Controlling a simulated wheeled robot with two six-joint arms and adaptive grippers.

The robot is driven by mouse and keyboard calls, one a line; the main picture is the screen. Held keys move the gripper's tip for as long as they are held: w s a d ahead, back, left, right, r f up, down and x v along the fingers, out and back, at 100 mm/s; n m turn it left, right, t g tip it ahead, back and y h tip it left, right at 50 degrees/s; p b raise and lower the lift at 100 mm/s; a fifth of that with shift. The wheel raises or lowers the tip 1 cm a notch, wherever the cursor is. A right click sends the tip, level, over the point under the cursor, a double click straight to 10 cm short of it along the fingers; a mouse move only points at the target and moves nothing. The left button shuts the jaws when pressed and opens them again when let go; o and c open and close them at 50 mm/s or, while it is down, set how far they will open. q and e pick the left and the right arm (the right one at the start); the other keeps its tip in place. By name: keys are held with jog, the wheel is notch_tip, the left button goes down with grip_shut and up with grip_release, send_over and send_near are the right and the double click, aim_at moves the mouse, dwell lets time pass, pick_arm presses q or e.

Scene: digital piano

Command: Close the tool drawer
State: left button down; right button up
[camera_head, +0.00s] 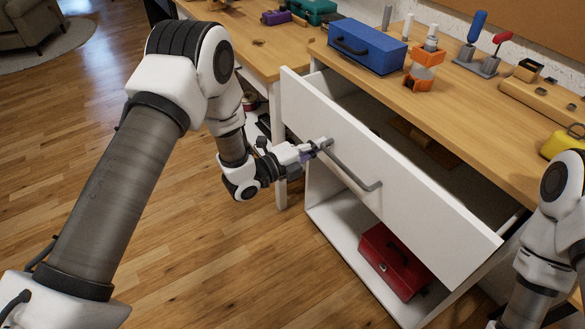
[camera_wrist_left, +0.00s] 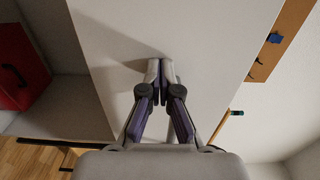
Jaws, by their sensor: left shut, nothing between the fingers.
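The tool drawer is pulled out of the workbench, and its white front panel (camera_head: 415,195) faces me at a slant. A grey bar handle (camera_head: 354,172) is on the panel. My left gripper (camera_head: 325,145) is at the handle's left end, in front of the panel. In the left wrist view its fingers (camera_wrist_left: 160,68) are shut together with nothing between them, pointing at the white panel (camera_wrist_left: 200,40). I cannot tell whether the fingertips touch the panel. My right arm shows at the right edge; its gripper is out of view.
A red toolbox (camera_head: 395,262) sits on the open shelf under the drawer. The wooden floor (camera_head: 250,270) in front is clear.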

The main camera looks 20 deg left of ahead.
pick_arm(q)
jog(key=b+x, duration=0.2)
jog(key=x, duration=0.7)
jog(key=shift+w+d+f+b, duration=0.1)
jog(key=shift+w+d+b, duration=0.05)
jog(key=shift+w+b, duration=0.15)
jog(key=shift+w+d, duration=0.1)
jog(key=shift+w, duration=0.05)
jog(key=shift+r, duration=0.2)
jog(key=shift+w+r, duration=0.1)
